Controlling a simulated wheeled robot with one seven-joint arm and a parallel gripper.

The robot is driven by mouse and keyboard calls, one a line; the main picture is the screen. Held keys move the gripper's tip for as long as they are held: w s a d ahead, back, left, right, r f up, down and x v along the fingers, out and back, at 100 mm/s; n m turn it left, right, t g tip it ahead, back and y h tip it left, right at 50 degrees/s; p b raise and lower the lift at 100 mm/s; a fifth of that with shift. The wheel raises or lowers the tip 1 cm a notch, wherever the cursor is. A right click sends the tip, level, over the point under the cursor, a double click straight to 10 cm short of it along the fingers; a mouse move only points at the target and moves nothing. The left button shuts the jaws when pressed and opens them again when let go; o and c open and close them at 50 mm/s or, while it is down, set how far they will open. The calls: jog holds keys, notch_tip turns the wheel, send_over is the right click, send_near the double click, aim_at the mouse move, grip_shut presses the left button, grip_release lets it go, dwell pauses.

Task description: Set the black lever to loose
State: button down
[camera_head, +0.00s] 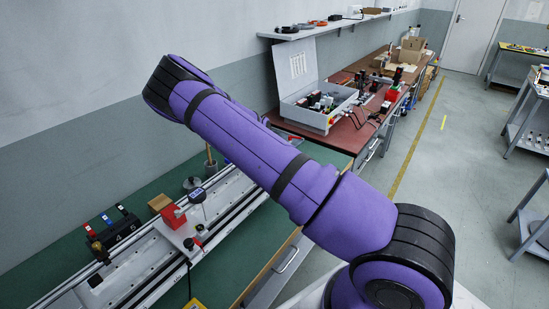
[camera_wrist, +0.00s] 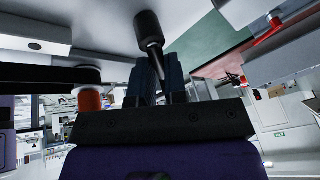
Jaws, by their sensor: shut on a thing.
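In the wrist view, a black lever (camera_wrist: 148,27) with a rounded grip and a thin metal shaft points down at a tilt between my fingers. My gripper (camera_wrist: 155,77) is shut on it, with the dark fingers around the shaft and the grip sticking out beyond them. The lever's base is not clear. In the head view my purple arm crosses the picture and my gripper does not show. The gantry rail (camera_head: 130,268) lies at lower left with a carriage bearing a red block (camera_head: 173,216). I cannot tell the lever's set position.
In the wrist view an orange cylinder (camera_wrist: 90,101) under a pale disc is close to the left of my fingers. A red handle (camera_wrist: 268,31) is at upper right. In the head view a black block with coloured levers (camera_head: 120,229) stands behind the rail; an open grey case (camera_head: 318,113) stands further back.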

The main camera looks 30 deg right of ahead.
jog(key=shift+a, duration=0.1)
dwell(0.4)
jog(key=c, duration=1.4)
grip_release()
jog(key=v, duration=1)
jog(key=shift+a+r, duration=0.15)
jog(key=shift+r, duration=0.2)
